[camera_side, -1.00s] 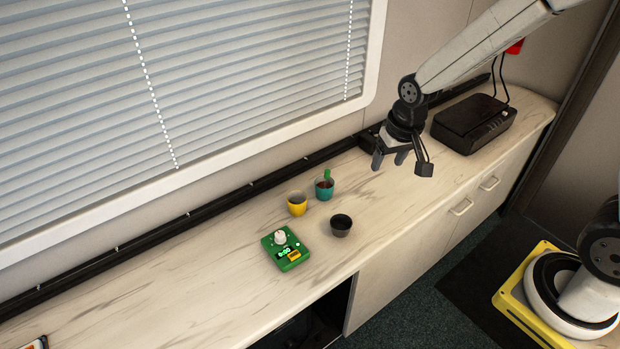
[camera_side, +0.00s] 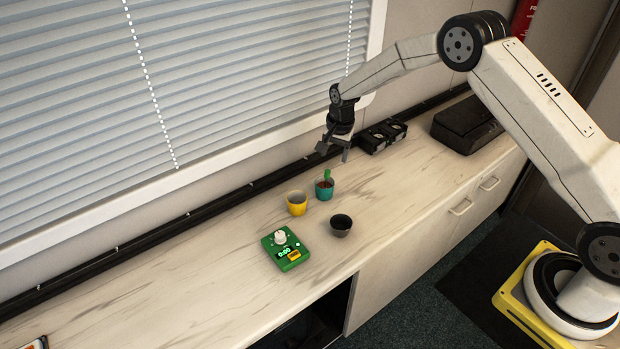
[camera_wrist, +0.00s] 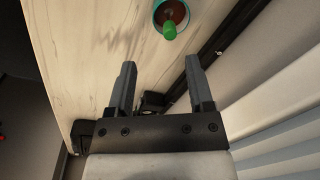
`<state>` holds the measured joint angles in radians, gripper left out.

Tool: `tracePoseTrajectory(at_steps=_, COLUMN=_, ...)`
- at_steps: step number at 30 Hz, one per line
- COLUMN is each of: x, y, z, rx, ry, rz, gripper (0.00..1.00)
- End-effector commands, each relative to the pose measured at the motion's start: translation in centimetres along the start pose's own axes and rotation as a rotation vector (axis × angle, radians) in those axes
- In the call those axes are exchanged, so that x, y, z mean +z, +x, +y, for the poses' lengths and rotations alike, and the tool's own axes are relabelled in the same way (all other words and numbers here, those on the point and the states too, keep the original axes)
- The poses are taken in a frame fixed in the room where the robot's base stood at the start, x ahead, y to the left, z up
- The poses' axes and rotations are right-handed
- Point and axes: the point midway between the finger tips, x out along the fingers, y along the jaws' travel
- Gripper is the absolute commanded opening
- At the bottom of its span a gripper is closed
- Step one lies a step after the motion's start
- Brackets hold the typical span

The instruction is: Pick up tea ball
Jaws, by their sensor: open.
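The tea ball shows only by what seems to be its green handle (camera_side: 327,174), which sticks up out of the teal cup (camera_side: 323,191). The cup holds a reddish-brown content, and any ball part inside it is hidden. In the wrist view the green handle (camera_wrist: 170,30) and the teal cup (camera_wrist: 157,8) are at the top edge, beyond my fingertips. My gripper (camera_side: 336,152) is open and empty. It hangs above the counter, behind and slightly right of the teal cup, apart from it. The open fingers also show in the wrist view (camera_wrist: 161,75).
A yellow cup (camera_side: 297,204) stands left of the teal cup, and a dark cup (camera_side: 341,226) stands in front. A green timer (camera_side: 285,250) lies front left. Black cassettes (camera_side: 383,136) and a black box (camera_side: 466,125) are at the right. The window blinds rise behind the counter.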

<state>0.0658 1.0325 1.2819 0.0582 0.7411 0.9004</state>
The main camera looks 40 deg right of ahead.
Motion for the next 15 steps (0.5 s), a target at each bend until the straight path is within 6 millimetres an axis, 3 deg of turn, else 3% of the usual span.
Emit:
tracePoseTrajectory(at_steps=6, x=-0.9, y=2.1, z=-0.7, rx=0.007, ry=0.081, rz=-0.01, gripper=0.67)
tracePoseTrajectory(at_steps=15, x=-1.0, y=2.5, z=-0.8, rx=0.008, ry=0.095, rz=-0.012, gripper=0.67)
